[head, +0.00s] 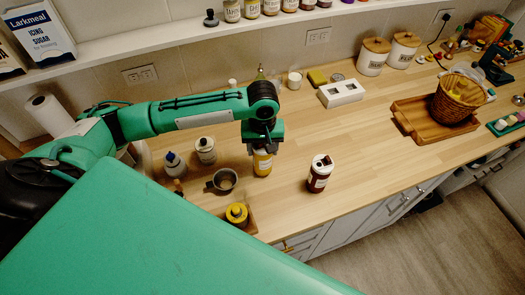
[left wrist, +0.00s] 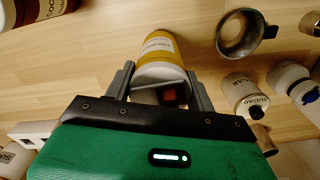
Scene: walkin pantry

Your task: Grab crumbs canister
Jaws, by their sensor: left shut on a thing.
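A yellow-orange canister with a white band (head: 262,164) stands upright on the wooden counter. Its lettering is too small to read for sure. My left gripper (head: 263,143) reaches down onto its top from above. In the left wrist view the canister (left wrist: 162,50) sits between the two grey fingers of my left gripper (left wrist: 160,80), which are shut on it. My right gripper is not in view.
A metal cup (head: 222,181) and a sugar canister (left wrist: 240,92) stand close to the left in the head view. A brown cocoa canister (head: 320,173) stands to the right. A wooden tray with a basket (head: 408,121) is farther right. Bare counter lies between.

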